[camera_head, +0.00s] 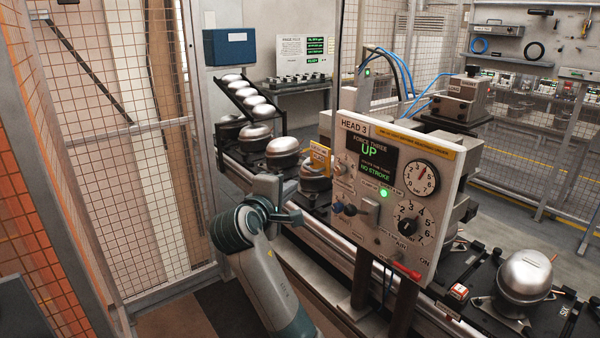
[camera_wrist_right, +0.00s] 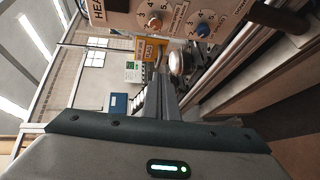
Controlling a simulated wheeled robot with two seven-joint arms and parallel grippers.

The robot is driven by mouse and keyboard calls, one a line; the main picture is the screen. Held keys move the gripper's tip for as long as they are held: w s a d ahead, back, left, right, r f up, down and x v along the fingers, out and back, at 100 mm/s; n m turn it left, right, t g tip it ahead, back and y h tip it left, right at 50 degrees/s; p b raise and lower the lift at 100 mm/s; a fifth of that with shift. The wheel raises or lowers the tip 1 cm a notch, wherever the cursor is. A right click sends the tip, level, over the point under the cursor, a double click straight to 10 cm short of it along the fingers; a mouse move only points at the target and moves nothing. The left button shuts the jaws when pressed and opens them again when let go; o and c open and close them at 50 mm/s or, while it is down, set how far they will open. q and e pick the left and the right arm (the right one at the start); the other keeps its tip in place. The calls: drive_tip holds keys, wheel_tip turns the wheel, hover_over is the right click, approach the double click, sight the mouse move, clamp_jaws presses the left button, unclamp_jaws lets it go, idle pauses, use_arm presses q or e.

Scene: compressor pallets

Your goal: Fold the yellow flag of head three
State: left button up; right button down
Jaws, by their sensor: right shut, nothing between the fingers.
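The yellow flag (camera_head: 319,158) stands upright at the left edge of the head three panel (camera_head: 354,185), partly covered by it. In the right wrist view the flag (camera_wrist_right: 151,50) shows as a yellow-orange plate ahead of the fingers. The panel reads HEAD 3, FORCE THREE UP and NO STROKE, with a green lamp lit. My right gripper (camera_head: 292,213) is below and left of the flag, in front of the conveyor, apart from the flag. Its fingers (camera_wrist_right: 164,92) are shut and empty. My left gripper is not in view.
Silver-domed compressors (camera_head: 282,148) stand on the conveyor behind and left of the panel; another (camera_head: 525,272) is at right. Knobs and a red-handled lever (camera_head: 405,271) project from the panel. A mesh fence (camera_head: 110,130) closes the left side.

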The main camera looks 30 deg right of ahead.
drive_tip(key=p, duration=0.6)
approach(312, 171)
drive_tip(key=x, duration=0.5)
drive_tip(key=shift+w+d, duration=0.15)
drive_tip(key=shift+w+d+f+p, duration=0.2)
drive_tip(key=shift+w+d+p, duration=0.1)
drive_tip(key=shift+d+p, duration=0.1)
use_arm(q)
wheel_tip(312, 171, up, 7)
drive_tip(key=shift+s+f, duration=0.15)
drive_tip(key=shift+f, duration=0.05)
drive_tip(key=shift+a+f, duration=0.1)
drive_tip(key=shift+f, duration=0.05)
